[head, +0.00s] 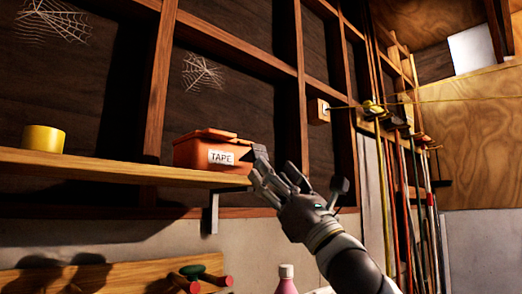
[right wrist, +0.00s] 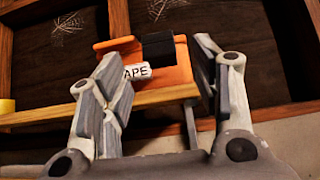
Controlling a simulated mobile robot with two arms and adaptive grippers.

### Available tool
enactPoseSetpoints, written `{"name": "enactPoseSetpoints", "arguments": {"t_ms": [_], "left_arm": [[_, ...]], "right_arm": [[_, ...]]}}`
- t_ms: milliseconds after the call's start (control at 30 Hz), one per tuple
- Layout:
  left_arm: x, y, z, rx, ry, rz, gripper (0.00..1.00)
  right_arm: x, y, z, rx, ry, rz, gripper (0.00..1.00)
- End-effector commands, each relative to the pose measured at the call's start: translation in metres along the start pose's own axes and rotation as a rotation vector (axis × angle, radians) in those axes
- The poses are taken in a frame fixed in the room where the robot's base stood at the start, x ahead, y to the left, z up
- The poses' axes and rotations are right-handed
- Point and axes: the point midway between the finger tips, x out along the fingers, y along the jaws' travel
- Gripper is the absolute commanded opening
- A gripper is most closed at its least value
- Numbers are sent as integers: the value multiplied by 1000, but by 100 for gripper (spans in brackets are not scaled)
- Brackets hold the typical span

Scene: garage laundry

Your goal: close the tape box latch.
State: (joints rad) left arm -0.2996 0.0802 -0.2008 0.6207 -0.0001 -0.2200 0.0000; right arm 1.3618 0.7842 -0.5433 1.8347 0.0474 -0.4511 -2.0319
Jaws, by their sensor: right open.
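The orange tape box (head: 196,153) sits on the wooden shelf (head: 100,168) near its right end, with a white TAPE label facing out. Its lid lies over the top. In the right wrist view the box (right wrist: 170,78) shows between my fingers, and a black block (right wrist: 157,46), perhaps the latch, stands at its top edge. I cannot tell how the latch sits. My right gripper (head: 274,168) is open and empty, just right of the box by the shelf end. Its spread fingers also show in the right wrist view (right wrist: 158,62). My left gripper is out of view.
A yellow roll (head: 43,138) stands on the shelf to the left. Below are a wooden rack (head: 110,276) with red-ended handles and a pink bottle (head: 287,280). Wall studs stand behind the shelf. Long-handled tools (head: 418,200) hang on the right.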

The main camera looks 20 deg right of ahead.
Motion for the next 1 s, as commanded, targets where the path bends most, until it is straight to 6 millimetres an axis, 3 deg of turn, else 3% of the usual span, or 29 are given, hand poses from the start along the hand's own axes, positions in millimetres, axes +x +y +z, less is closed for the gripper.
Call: {"name": "enactPoseSetpoints", "arguments": {"t_ms": [100,300,700,1000], "left_arm": [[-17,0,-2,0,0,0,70],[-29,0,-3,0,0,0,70],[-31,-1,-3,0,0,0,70],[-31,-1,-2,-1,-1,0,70]], "right_arm": [[27,1,3,5,1,1,57],[52,1,1,3,2,0,57],[59,0,-1,1,2,0,57],[59,0,-1,2,2,0,21]]}}
